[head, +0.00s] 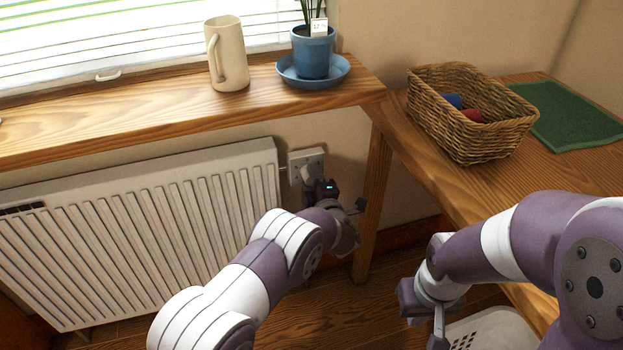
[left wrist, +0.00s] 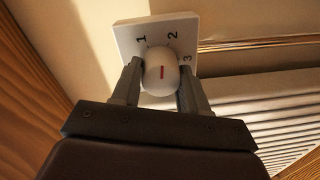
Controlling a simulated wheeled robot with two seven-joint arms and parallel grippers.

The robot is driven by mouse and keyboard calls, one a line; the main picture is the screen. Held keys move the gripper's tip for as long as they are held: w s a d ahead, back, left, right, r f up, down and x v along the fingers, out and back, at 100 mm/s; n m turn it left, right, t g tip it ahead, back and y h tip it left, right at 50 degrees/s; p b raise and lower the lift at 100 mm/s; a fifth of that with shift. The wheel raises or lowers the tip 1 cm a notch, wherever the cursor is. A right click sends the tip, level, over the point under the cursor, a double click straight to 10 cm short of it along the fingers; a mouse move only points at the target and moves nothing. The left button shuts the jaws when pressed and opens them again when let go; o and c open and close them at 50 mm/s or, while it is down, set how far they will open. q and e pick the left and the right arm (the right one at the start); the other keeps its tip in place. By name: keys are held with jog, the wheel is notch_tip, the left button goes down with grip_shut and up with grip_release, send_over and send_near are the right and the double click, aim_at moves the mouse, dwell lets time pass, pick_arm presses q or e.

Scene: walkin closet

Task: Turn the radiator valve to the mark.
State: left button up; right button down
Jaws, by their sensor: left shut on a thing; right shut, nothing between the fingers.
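The radiator valve's rounded white knob (left wrist: 160,62) carries a short red line and stands in front of a pale square plate (left wrist: 128,40) marked 1, 2 and 3. In the left wrist view the red line runs roughly up the picture, toward the side with the 2. My left gripper (left wrist: 160,78) is shut on the knob, one finger on each side. In the head view the plate (head: 293,166) is right of the radiator, and my left gripper (head: 316,186) partly hides the knob (head: 308,174). My right gripper (head: 437,325) is shut and empty at lower right.
The white radiator (head: 150,225) is left of the valve, under a wooden sill with a mug (head: 229,60) and a blue plant pot (head: 312,55). A wooden table at right holds a wicker basket (head: 465,135) and green mat (head: 567,115). A white basket (head: 492,330) is below.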

pick_arm(q)
jog(key=m, duration=0.4)
jog(key=shift+m+p, duration=0.3)
jog(key=shift+p, duration=0.1)
jog(key=m, duration=0.3)
jog(key=shift+d+m+y+p, duration=0.1)
jog(key=shift+m+y+p, duration=0.2)
jog(key=m, duration=0.4)
jog(key=shift+m+p, duration=0.4)
jog(key=shift+m, duration=1.3)
jog(key=shift+d+f+m, duration=0.1)
jog(key=shift+m, duration=0.2)
jog(key=o, duration=1.1)
jog(key=shift+c, duration=0.2)
